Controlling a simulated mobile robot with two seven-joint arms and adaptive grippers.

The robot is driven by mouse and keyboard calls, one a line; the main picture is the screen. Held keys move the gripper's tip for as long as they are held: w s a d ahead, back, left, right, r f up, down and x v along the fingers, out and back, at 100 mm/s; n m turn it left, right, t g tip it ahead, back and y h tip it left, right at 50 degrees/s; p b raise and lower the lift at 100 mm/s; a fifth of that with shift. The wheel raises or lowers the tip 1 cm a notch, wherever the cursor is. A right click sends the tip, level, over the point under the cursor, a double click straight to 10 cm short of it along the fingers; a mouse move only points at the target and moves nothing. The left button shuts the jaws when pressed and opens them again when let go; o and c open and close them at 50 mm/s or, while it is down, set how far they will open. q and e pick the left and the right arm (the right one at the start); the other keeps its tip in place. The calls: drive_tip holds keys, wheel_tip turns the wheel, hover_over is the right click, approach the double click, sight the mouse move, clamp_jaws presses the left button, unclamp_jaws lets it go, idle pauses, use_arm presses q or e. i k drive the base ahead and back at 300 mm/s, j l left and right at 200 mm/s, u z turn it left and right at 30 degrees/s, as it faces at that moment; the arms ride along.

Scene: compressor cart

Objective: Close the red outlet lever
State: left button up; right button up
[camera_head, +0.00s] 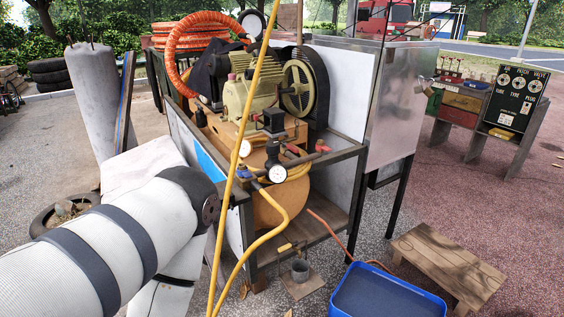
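The compressor (245,95) sits on a wooden-topped cart with a dark metal frame. At its front are a round white-faced gauge (277,174), a black regulator-like fitting and a small red part (292,150), which may be the red outlet lever. It is too small to tell its exact shape or angle. A dark reddish knob (322,146) sits just right of it. My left arm, white with dark bands, comes in from the left and ends near the cart's front left corner. No gripper fingers show on it. My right arm is not in view.
A yellow hose (243,150) runs down in front of the fittings. A blue tub (385,293) and a wooden step (447,265) stand on the ground at the front right. A concrete column (92,100) stands at left.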

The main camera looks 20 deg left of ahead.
sight(295, 150)
drive_tip(key=i+l+u, duration=0.1)
drive_tip(key=u, duration=0.25)
drive_tip(key=i+l+u, duration=0.2)
drive_tip(key=u, duration=0.2)
drive_tip(key=i, duration=0.1)
